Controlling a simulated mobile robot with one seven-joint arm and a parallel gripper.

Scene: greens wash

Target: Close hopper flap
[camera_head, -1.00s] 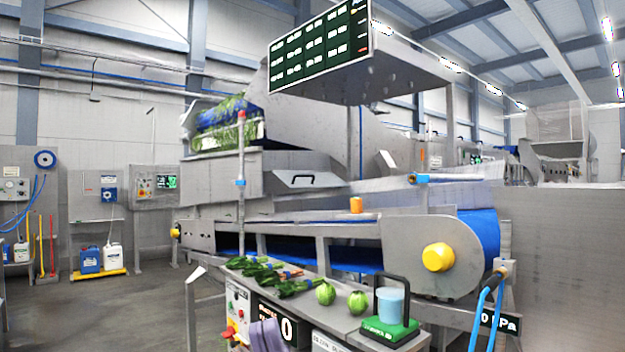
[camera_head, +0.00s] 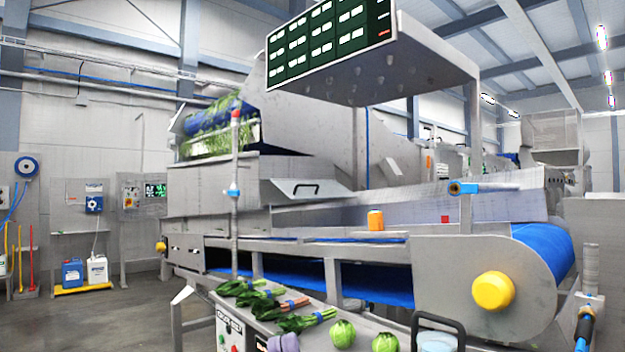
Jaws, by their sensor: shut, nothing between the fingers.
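A grey metal panel with a black bar handle (camera_head: 306,189) sits on the front of the hopper housing (camera_head: 215,192), left of centre. It looks like the hopper flap. The panel (camera_head: 290,194) appears tilted outward from the housing, but I cannot tell for sure how far it stands open. Leafy greens (camera_head: 215,135) lie on a blue belt above the housing. My gripper is not in view.
A conveyor with a yellow roller cap (camera_head: 493,291) runs across the front. Bunched greens (camera_head: 262,302) and round green heads (camera_head: 342,334) lie on a bench before it. An orange can (camera_head: 375,220) stands on the conveyor ledge. Open floor (camera_head: 90,325) lies at left.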

